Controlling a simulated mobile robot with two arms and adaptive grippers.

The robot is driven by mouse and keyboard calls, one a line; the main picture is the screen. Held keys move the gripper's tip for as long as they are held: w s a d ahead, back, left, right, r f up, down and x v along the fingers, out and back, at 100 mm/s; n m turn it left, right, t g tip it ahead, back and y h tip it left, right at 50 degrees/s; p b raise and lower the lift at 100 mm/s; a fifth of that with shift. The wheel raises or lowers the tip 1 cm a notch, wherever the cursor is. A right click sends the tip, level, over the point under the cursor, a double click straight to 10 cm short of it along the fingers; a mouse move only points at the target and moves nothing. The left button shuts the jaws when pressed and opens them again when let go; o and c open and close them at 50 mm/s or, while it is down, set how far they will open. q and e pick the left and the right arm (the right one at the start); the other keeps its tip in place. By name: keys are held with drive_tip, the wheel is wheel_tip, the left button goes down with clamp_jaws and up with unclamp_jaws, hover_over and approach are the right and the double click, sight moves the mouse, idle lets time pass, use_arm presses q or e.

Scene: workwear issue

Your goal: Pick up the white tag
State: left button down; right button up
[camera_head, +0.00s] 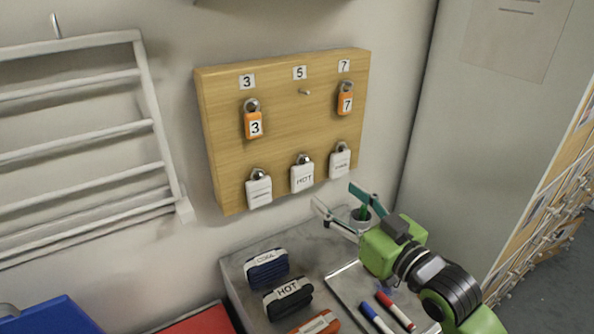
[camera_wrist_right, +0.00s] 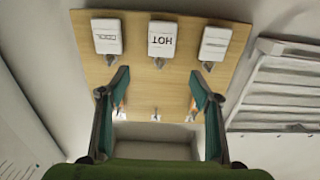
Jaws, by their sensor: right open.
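Three white tags hang in the bottom row of a wooden board (camera_head: 285,130). The left white tag (camera_head: 259,192) has small print I cannot read. The middle white tag (camera_head: 302,179) reads HOT and also shows upside down in the right wrist view (camera_wrist_right: 162,39). The right white tag (camera_head: 340,163) also has unreadable small print. My right gripper (camera_head: 338,197) is open and empty, below and in front of the board's lower right part. In the right wrist view its fingers (camera_wrist_right: 160,78) stand apart, with the HOT tag beyond the gap. My left gripper is out of view.
Orange tags 3 (camera_head: 254,126) and 7 (camera_head: 346,104) hang above; the peg under 5 (camera_head: 304,92) is bare. A white rack (camera_head: 150,110) is left.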

drive_tip(key=p, duration=0.1)
approach(304, 171)
drive_tip(key=x, duration=0.3)
drive_tip(key=shift+w+a+r+p, duration=0.2)
drive_tip(key=shift+w+a+p, duration=0.1)
drive_tip(key=shift+w+p, duration=0.2)
drive_tip(key=shift+w+a+r+p, duration=0.15)
drive_tip(key=shift+w+a+p, duration=0.15)
drive_tip(key=shift+w+p, duration=0.15)
drive_tip(key=shift+p+x, duration=0.4)
drive_tip(key=shift+x, duration=0.75)
drive_tip(key=shift+w+a+f, duration=0.3)
drive_tip(key=shift+w+f, duration=0.05)
drive_tip(key=shift+w, duration=0.1)
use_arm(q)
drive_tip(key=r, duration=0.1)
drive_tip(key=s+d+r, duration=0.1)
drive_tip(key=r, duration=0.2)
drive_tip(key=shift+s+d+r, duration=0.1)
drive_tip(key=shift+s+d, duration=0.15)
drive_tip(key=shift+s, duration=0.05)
use_arm(e)
drive_tip(key=shift+s, duration=0.1)
drive_tip(key=shift+d, duration=0.1)
drive_tip(key=c, duration=0.3)
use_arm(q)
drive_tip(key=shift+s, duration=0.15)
use_arm(e)
drive_tip(key=c, duration=0.7)
